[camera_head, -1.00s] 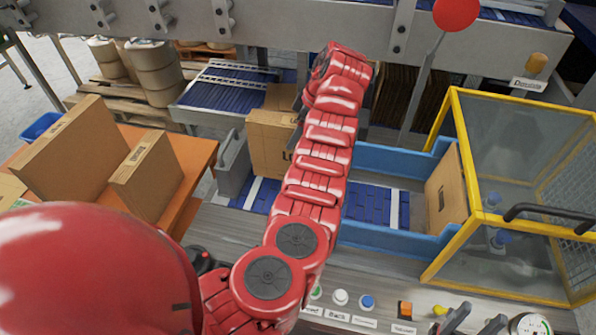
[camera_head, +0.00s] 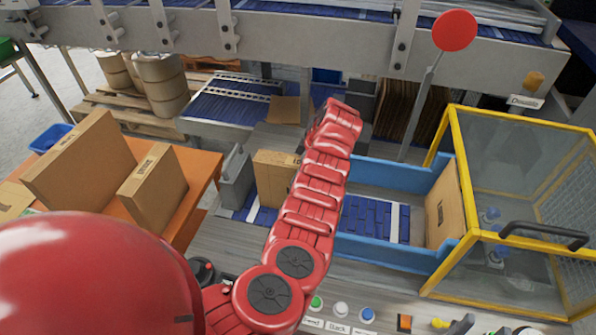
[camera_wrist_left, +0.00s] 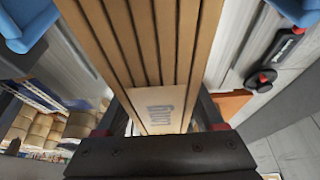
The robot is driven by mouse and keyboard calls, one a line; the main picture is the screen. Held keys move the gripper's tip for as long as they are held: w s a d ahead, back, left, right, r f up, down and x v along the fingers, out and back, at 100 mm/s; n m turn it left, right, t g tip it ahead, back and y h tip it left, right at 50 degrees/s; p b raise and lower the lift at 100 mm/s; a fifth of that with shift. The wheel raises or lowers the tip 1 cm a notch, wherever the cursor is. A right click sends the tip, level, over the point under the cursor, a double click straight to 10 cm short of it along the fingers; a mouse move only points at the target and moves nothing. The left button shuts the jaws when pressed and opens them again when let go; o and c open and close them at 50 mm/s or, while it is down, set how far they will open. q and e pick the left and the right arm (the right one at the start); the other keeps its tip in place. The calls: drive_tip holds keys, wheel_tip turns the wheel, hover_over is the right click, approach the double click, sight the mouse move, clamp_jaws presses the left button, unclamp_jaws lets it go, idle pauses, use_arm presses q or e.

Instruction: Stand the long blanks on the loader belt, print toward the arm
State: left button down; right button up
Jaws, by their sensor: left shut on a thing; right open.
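My left gripper (camera_wrist_left: 160,118) is shut on a bundle of several tan cardboard blanks (camera_wrist_left: 150,50), with "LONG" printed on the near face in the left wrist view. In the head view the bundle (camera_head: 272,178) is upright at the left part of the blue loader belt (camera_head: 375,218), partly hidden by my red left arm. I cannot tell whether its lower edge touches the belt. My left gripper is hidden behind the arm in the head view. My right gripper is in neither view.
A grey upright plate (camera_head: 236,178) stands just left of the bundle. A cardboard piece (camera_head: 443,208) stands at the belt's right end, beside the yellow-framed guard (camera_head: 455,150). More cardboard bundles (camera_head: 155,187) stand on the orange table (camera_head: 195,205). Blue rails (camera_head: 385,175) flank the belt.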

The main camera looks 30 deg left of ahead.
use_arm(q)
unclamp_jaws()
drive_tip(key=b+v, duration=0.3)
drive_tip(key=v, duration=0.8)
drive_tip(key=shift+d+f, duration=0.1)
drive_tip(key=shift+w+d+r, duration=0.1)
drive_tip(key=shift+d+r, duration=0.1)
drive_tip(key=shift+r, duration=0.5)
